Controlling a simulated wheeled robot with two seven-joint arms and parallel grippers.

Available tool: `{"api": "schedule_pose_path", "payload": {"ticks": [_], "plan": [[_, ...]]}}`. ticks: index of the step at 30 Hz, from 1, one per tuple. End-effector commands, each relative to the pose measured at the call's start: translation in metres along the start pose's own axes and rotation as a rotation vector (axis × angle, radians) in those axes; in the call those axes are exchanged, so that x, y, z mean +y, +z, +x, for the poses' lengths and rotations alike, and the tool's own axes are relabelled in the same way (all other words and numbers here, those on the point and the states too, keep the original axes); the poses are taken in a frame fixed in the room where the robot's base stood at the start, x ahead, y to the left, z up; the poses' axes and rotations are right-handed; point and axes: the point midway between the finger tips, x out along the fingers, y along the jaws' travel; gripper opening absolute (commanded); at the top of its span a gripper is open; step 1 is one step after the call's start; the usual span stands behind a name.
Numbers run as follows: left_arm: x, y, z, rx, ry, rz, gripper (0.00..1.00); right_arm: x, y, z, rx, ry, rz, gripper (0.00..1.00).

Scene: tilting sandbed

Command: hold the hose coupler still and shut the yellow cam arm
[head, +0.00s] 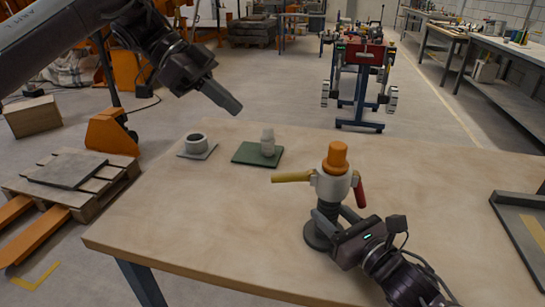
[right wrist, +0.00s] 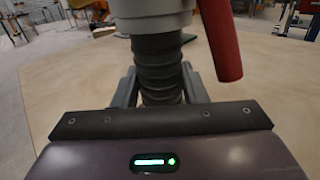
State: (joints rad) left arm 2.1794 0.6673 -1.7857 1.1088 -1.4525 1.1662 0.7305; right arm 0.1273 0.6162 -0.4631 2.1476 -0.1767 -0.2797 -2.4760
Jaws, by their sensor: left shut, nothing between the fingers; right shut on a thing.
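The hose coupler (head: 333,186) stands upright on the table, a pale grey body with an orange top on a black ribbed hose (right wrist: 158,70). The yellow cam arm (head: 292,177) sticks out level to the left from the coupler. A red cam arm (head: 359,190) hangs down on its right side and also shows in the right wrist view (right wrist: 221,40). My right gripper (head: 335,220) is shut on the ribbed hose below the coupler body, one finger on each side. My left gripper (head: 227,100) is shut and empty, in the air up and left of the coupler.
A grey ring on a grey plate (head: 197,155) and a pale fitting on a green plate (head: 258,155) lie near the table's far edge. A grey tray (head: 505,197) is at the right edge. The table's left front is clear.

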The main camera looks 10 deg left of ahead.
Motion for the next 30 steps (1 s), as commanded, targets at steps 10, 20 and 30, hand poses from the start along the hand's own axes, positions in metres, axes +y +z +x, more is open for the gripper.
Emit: {"api": "schedule_pose_path", "payload": {"ticks": [10, 20, 30], "plan": [[-0.001, 0.001, -0.003, 0.02, 0.004, -0.143, 0.0, 0.0, 0.0, 0.0, 0.0, -0.001, 0.0, 0.03], [-0.001, 0.002, 0.003, 0.019, 0.007, -0.14, 0.0, 0.0, 0.0, 0.0, 0.0, -0.001, 0.0, 0.03], [0.001, 0.002, 0.05, 0.018, 0.01, -0.137, 0.0, 0.0, 0.0, 0.0, 0.0, -0.001, 0.0, 0.03]]}}
